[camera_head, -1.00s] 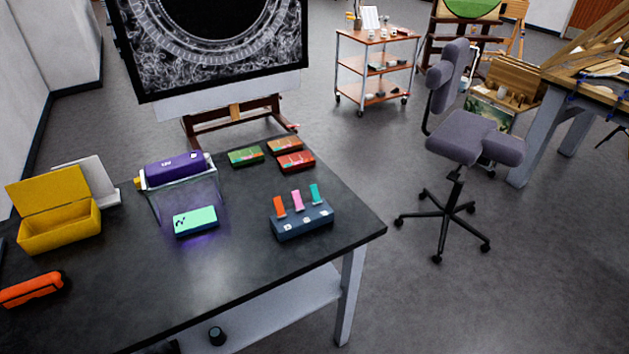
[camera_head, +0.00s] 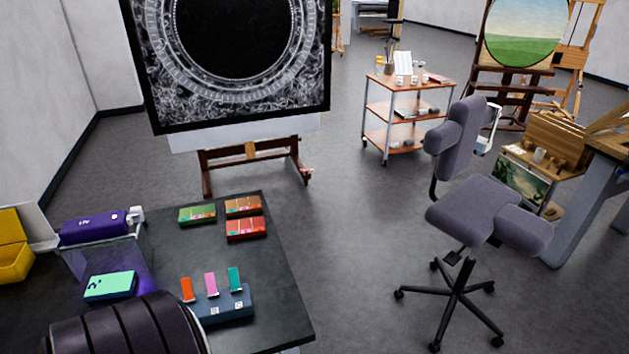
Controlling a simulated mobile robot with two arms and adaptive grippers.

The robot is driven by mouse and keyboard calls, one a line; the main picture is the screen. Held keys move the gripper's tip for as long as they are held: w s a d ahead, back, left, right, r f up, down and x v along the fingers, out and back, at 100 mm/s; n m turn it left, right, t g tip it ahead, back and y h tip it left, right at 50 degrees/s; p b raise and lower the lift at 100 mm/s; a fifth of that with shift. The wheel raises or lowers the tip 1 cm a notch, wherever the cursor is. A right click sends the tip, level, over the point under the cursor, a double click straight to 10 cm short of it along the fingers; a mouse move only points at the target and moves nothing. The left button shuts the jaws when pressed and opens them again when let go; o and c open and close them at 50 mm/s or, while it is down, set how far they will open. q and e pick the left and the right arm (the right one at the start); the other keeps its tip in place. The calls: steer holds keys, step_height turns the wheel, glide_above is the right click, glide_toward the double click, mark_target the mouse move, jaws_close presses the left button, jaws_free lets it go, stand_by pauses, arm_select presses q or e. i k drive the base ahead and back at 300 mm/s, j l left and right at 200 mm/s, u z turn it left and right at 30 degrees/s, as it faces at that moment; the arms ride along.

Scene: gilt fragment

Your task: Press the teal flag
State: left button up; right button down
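The teal flag (camera_head: 234,278) stands upright at the right end of a row of three on a dark blue block (camera_head: 238,305). A pink flag (camera_head: 210,284) is in the middle and an orange flag (camera_head: 187,289) is on the left. The block sits near the table's right edge. A dark ribbed part, apparently of my own arm, rises at the bottom left and covers the block's lower left side. Neither of my grippers can be seen.
On the black table (camera_head: 275,270), green (camera_head: 197,214), brown (camera_head: 243,205) and red (camera_head: 246,228) boxes lie behind the flags. A clear case with a purple device (camera_head: 95,226) and a teal-screened device (camera_head: 109,286) are left. A grey chair (camera_head: 470,205) stands right.

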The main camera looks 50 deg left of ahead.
mark_target(233, 274)
steer(key=i+l, duration=0.1)
steer(key=i, duration=0.3)
steer(key=i+l+u, duration=0.1)
steer(key=i, duration=0.35)
steer(key=i+u, duration=0.2)
steer(key=u, duration=0.25)
steer(key=i+u, duration=0.2)
steer(key=u, duration=0.25)
steer(key=i+l+u, duration=0.1)
steer(key=u, duration=0.35)
steer(key=i+l+u, duration=0.2)
steer(key=u, duration=0.25)
steer(key=i+u, duration=0.15)
steer(key=u, duration=0.3)
steer(key=i+l+u, duration=0.15)
steer(key=u, duration=0.3)
steer(key=i+l+u, duration=0.1)
steer(key=u, duration=0.35)
steer(key=i+l+u, duration=0.1)
steer(key=l+u, duration=0.2)
steer(key=u, duration=0.2)
steer(key=l+u, duration=0.25)
steer(key=u, duration=0.2)
steer(key=i+l+u, duration=0.15)
steer(key=l+u, duration=0.85)
